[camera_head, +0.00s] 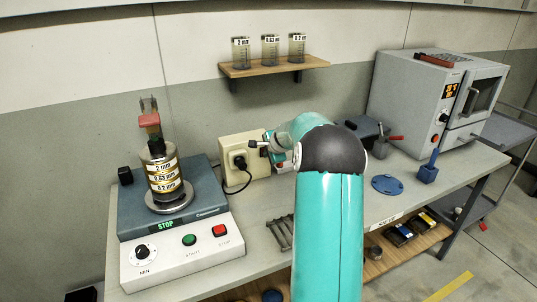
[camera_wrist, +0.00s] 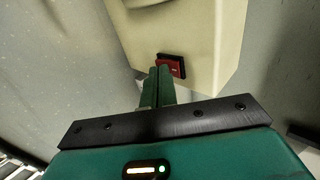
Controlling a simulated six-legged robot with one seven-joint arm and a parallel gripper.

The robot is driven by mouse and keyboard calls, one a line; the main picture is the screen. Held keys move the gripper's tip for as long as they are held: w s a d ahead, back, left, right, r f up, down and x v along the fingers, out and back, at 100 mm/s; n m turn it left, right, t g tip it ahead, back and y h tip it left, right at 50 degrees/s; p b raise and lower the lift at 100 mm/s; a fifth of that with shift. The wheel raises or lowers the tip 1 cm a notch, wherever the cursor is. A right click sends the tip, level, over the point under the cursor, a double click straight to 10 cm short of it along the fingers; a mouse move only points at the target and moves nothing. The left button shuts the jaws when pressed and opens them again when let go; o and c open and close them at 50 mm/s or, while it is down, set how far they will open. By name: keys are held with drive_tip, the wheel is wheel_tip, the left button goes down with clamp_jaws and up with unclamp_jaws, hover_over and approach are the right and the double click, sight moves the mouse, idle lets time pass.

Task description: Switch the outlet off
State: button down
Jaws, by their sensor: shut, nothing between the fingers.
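The outlet (camera_head: 238,152) is a cream box on the back wall with a black plug (camera_head: 240,161) and its cord in it. In the wrist view the cream housing (camera_wrist: 205,30) fills the top, with a red rocker switch (camera_wrist: 172,66) in a black frame on its face. My gripper (camera_wrist: 159,70) is shut and empty. Its green fingertips are at the left part of the red switch and hide some of it; I cannot tell whether they touch. In the head view my arm hides much of the outlet's right side.
A sieve shaker (camera_head: 175,225) with a sieve stack (camera_head: 160,170) stands left of the outlet. A shelf (camera_head: 275,67) with three beakers is above. A grey oven (camera_head: 430,100) stands at the right. A blue lid (camera_head: 387,184) lies on the bench.

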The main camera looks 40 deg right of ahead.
drive_tip(key=shift+w+f, duration=0.15)
drive_tip(key=shift+f, duration=0.15)
